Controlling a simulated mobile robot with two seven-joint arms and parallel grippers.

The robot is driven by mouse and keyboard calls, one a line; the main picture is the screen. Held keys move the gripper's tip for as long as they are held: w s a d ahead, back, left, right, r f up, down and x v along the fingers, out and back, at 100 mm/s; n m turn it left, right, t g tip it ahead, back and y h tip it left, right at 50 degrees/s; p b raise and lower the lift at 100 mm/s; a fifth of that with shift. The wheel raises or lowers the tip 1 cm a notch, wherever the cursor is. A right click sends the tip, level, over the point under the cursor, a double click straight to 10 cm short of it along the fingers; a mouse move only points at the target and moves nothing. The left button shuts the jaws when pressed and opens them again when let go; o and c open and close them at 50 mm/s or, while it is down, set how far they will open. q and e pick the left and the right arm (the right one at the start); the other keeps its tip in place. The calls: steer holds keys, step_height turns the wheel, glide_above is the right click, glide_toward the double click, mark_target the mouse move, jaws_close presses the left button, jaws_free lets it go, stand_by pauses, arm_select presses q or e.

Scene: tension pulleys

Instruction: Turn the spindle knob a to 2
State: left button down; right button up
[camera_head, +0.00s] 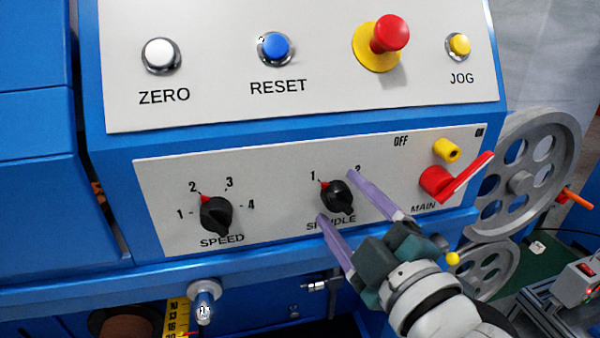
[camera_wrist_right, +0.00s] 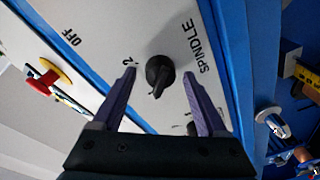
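The black spindle knob (camera_head: 338,199) is on the lower white panel, above the partly covered SPINDLE label. Its red pointer tip is toward the 1 mark, at its upper left. The 2 mark is at its upper right, partly covered by a finger. My right gripper (camera_head: 335,195) is open, with one purple finger on each side of the knob. In the right wrist view the knob (camera_wrist_right: 158,72) is between the two fingertips (camera_wrist_right: 159,75), with a visible gap on both sides. Contact is not visible. My left gripper is not in view.
The speed knob (camera_head: 216,215) is left of the spindle knob. A red stop button (camera_head: 390,33) and other buttons are on the upper panel. Grey pulleys (camera_head: 528,172) stand at right.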

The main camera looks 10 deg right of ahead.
jaws_close()
stand_by(0.4)
